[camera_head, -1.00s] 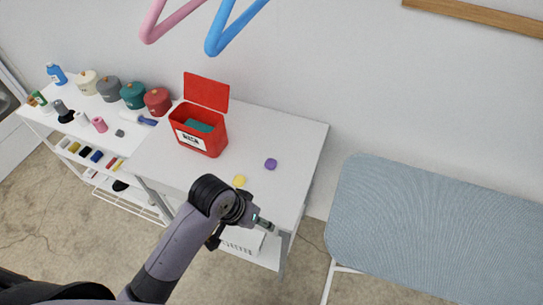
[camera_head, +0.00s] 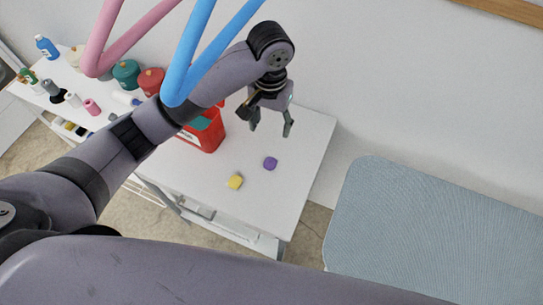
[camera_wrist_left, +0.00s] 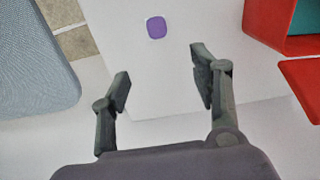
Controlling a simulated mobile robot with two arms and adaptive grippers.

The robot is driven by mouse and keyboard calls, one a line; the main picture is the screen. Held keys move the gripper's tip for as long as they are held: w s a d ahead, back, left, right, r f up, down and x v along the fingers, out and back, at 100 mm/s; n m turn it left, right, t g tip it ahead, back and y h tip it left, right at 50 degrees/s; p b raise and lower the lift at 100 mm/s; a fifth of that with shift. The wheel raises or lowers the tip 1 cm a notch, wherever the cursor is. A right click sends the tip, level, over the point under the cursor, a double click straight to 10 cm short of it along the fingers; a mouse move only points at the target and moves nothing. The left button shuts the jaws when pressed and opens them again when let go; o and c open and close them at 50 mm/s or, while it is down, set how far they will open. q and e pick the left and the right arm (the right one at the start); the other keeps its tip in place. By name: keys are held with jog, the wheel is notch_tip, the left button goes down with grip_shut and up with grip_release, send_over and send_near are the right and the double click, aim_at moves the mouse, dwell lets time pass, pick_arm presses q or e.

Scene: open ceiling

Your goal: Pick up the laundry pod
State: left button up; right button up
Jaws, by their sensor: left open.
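A purple laundry pod (camera_head: 270,163) lies on the white table (camera_head: 305,150) toward its right side. A yellow pod (camera_head: 235,182) lies nearer the front edge. My left gripper (camera_head: 271,128) is open and empty above the table, behind the purple pod in the head view. In the left wrist view the purple pod (camera_wrist_left: 156,27) shows beyond the gap between the open fingers (camera_wrist_left: 160,85), apart from both. The yellow pod is not seen in the wrist view. My right gripper is not in view.
A red box (camera_head: 212,135) stands on the table left of the pods, partly hidden by my left arm. It also shows in the left wrist view (camera_wrist_left: 262,22). Pots and spools fill the left shelf (camera_head: 20,88). A blue-grey padded board (camera_head: 430,225) is at right.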

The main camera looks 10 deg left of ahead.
pick_arm(q)
notch_tip(320, 180, down, 6)
jog(key=p, duration=0.1)
send_over(271, 159)
notch_tip(271, 159, down, 4)
jog(key=shift+f, duration=0.45)
notch_tip(271, 159, down, 5)
jog(key=shift+d+r+p, duration=0.1)
jog(key=shift+p, duration=0.8)
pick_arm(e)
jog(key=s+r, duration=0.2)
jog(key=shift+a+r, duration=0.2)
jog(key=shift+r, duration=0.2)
pick_arm(q)
jog(key=shift+c, duration=0.2)
jog(key=c, duration=0.9)
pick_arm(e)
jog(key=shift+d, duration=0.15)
